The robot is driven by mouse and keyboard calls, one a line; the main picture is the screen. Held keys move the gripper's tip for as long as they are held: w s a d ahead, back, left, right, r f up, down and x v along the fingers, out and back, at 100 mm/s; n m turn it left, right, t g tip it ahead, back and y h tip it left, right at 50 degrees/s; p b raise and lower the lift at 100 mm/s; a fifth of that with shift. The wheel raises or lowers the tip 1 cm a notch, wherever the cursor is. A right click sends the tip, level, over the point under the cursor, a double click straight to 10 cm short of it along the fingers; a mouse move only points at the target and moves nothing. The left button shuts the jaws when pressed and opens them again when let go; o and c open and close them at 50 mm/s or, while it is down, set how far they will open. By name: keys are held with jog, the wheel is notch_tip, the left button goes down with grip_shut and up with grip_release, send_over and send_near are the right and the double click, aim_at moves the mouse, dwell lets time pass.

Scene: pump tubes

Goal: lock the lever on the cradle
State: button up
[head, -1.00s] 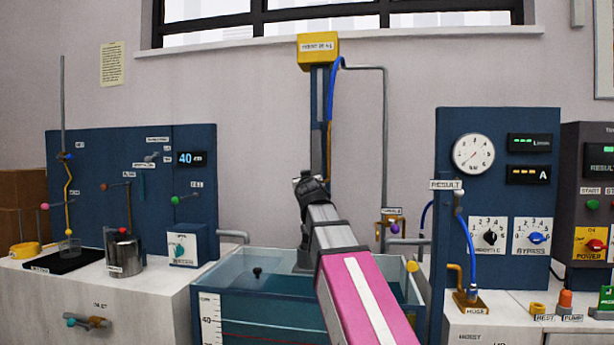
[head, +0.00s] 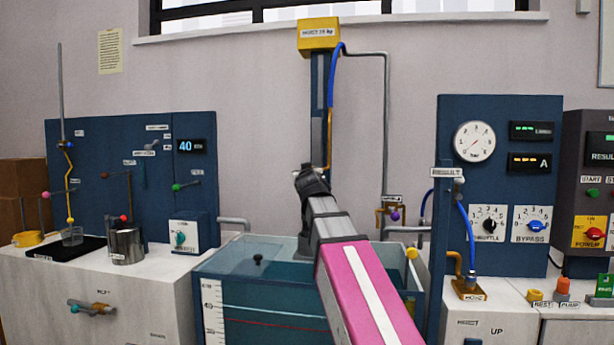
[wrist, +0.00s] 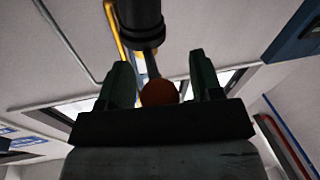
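In the wrist view, my gripper (wrist: 160,90) has its two dark green fingers apart. A dark rod runs up from the knob toward a black cylinder (wrist: 140,22). In the head view, my pink and grey arm reaches over the water tank (head: 215,290) toward the hoist column (head: 318,100). My fingers, the knob and the cradle cannot be made out there, and my arm covers that area.
The yellow hoist head (head: 319,35) tops the column. A blue gauge panel (head: 500,185) stands right. A beaker (head: 72,237) and metal pot (head: 127,246) are on the left bench.

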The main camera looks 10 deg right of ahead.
jog(key=s+a, duration=0.1)
jog(key=s, duration=0.9)
jog(key=shift+s+f, duration=0.35)
jog(key=shift+s, duration=0.1)
